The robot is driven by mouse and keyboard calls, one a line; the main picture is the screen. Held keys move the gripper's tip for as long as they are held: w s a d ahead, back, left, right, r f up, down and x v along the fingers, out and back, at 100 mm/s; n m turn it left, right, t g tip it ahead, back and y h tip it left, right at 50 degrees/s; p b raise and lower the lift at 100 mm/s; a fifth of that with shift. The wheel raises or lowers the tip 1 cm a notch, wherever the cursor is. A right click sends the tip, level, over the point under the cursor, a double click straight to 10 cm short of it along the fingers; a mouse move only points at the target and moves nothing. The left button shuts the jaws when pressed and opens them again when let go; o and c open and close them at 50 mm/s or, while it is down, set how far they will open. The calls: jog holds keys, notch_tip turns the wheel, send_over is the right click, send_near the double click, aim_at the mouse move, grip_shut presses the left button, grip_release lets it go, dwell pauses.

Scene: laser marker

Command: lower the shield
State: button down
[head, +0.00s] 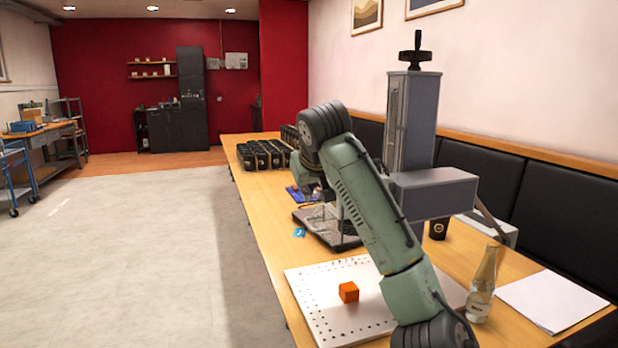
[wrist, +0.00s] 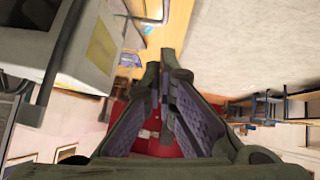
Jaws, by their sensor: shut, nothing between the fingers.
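The laser marker stands on the table, with a grey column (head: 402,120), a handwheel (head: 415,57) on top and a grey head (head: 432,190). Its base plate (head: 318,228) shows partly behind my arm. I cannot clearly make out the shield; my arm covers much of the area below the head. In the wrist view a pale housing with a yellow label (wrist: 102,43) fills the upper left. My gripper (wrist: 162,65) is shut and empty, to the right of that housing and apart from it in the picture. In the head view my arm hides most of the gripper.
A glass bottle (head: 482,285), white paper (head: 552,297) and a black cup (head: 438,228) are to the right.

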jog(key=w+f, duration=0.1)
jog(key=w+f+p, duration=0.1)
jog(key=f, duration=0.1)
jog(key=w+f, duration=0.1)
jog(key=f, duration=0.1)
jog(key=shift+p, duration=0.3)
jog(key=shift+f, duration=0.75)
jog(key=shift+f, duration=0.1)
notch_tip(320, 180, down, 18)
jog(key=b, duration=0.8)
jog(key=shift+s+d+f, duration=0.1)
jog(key=shift+f, duration=0.05)
